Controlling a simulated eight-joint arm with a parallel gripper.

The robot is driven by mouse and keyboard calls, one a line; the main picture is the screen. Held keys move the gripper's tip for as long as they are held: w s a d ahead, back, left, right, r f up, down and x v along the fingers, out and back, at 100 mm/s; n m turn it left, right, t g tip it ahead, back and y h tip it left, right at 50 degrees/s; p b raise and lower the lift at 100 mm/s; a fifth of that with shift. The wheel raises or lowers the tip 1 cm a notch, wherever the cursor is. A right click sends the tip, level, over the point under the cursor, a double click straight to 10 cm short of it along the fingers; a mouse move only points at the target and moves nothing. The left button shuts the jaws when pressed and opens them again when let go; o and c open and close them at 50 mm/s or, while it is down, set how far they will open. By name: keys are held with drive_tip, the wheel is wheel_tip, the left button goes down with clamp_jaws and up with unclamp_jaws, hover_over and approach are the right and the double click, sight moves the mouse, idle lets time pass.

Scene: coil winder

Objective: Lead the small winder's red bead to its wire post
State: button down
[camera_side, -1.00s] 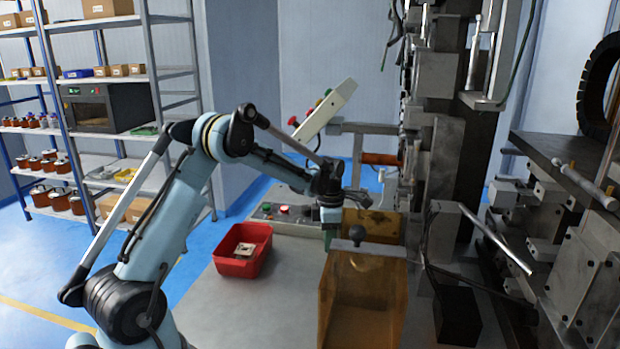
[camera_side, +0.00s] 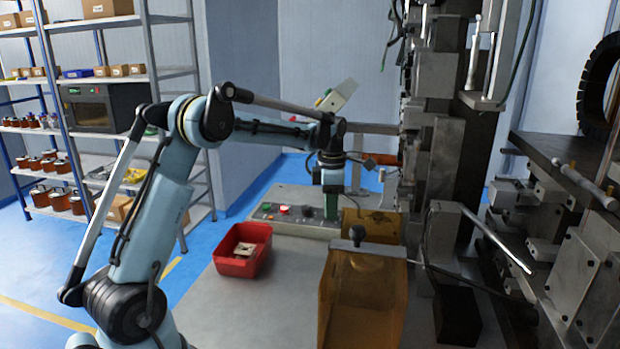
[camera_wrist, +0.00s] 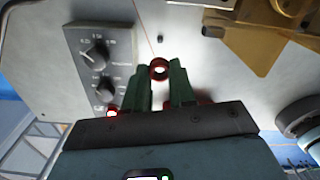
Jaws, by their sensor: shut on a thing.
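The red bead (camera_wrist: 160,69) is a small ring with a bright centre, held between the two green fingertips of my gripper (camera_wrist: 161,75) in the wrist view. A thin wire runs up from the bead there. In the side view my gripper (camera_side: 331,208) points down above the grey bench by the control panel, and the bead is too small to make out. A small dark peg (camera_wrist: 160,38) stands just beyond the bead in the wrist view; I cannot tell if it is the wire post.
A control panel with knobs (camera_wrist: 100,65) and a red button (camera_wrist: 112,113) is left of my fingers. Brass-coloured parts (camera_wrist: 255,30) are at upper right. In the side view, a red bin (camera_side: 243,250) and an amber box (camera_side: 362,295) stand in front, with tall machinery (camera_side: 440,150) to the right.

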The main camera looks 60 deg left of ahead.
drive_tip(key=w+d+r, duration=0.2)
drive_tip(key=d, duration=0.1)
drive_tip(key=w+d+r, duration=0.2)
drive_tip(key=d+r, duration=0.1)
drive_tip(key=w+d+r, duration=0.2)
drive_tip(key=w+d, duration=0.1)
drive_tip(key=shift+r, duration=0.25)
drive_tip(key=shift+f, duration=2.45)
drive_tip(key=shift+w+f, duration=0.1)
drive_tip(key=shift+f, duration=1)
drive_tip(key=c, duration=0.9)
unclamp_jaws()
drive_tip(key=shift+o, duration=0.2)
wheel_tip(320, 180, up, 12)
drive_tip(key=shift+r, duration=0.1)
